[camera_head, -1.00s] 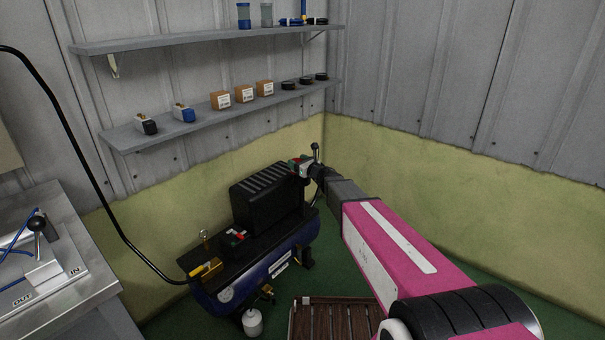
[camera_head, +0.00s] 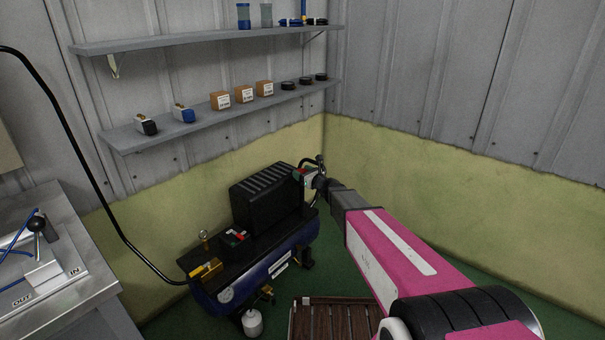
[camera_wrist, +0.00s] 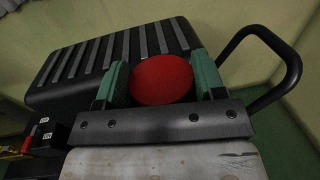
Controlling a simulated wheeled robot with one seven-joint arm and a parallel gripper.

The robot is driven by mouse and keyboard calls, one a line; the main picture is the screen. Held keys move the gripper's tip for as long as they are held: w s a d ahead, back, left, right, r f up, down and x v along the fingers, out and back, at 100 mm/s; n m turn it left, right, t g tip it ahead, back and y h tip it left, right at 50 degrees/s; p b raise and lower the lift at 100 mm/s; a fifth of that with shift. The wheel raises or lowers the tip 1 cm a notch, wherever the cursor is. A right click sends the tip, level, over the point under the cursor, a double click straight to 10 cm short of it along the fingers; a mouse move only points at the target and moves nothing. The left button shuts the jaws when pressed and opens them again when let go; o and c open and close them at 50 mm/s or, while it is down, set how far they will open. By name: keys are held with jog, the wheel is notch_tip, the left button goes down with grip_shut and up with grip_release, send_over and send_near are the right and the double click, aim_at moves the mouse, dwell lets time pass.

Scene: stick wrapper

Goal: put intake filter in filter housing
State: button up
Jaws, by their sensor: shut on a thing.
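My gripper (camera_wrist: 162,84) is shut on a round red disc, the intake filter (camera_wrist: 162,80), which sits between its two green fingers in the wrist view. In the head view my gripper (camera_head: 303,174) is at the right end of the black ribbed compressor cover (camera_head: 262,194), and a little red shows there. In the wrist view the ribbed cover (camera_wrist: 110,62) lies just beyond and left of the fingers. I cannot make out the filter housing; it may be hidden behind the gripper and filter.
The blue compressor tank (camera_head: 265,272) stands on the green floor below the cover. A black curved handle (camera_wrist: 292,65) is close to the right of my gripper. Wall shelves (camera_head: 200,122) hold boxes and small parts. A metal bench (camera_head: 85,285) is at left.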

jog(key=o, duration=0.9)
jog(key=v, duration=1.2)
jog(key=s+d+f+n+g+h, duration=0.1)
jog(key=s+f+n+g+h, duration=0.15)
jog(key=s+n+g, duration=0.45)
jog(key=s+d+f+n+g+h, duration=0.1)
jog(key=s+f+n+g, duration=0.2)
jog(key=s+n, duration=0.6)
jog(key=s+d+n+g+h, duration=0.1)
jog(key=s+d+n+h, duration=0.2)
jog(key=d, duration=0.1)
jog(key=s+d+n+g+h, duration=0.1)
jog(key=s+d+n+h, duration=0.2)
jog(key=d+n, duration=0.1)
jog(key=s+d+f+n+g+h, duration=0.1)
jog(key=s+d+n+h, duration=0.2)
jog(key=d+n, duration=0.1)
jog(key=shift+s+d, duration=0.15)
jog(key=shift+d, duration=0.35)
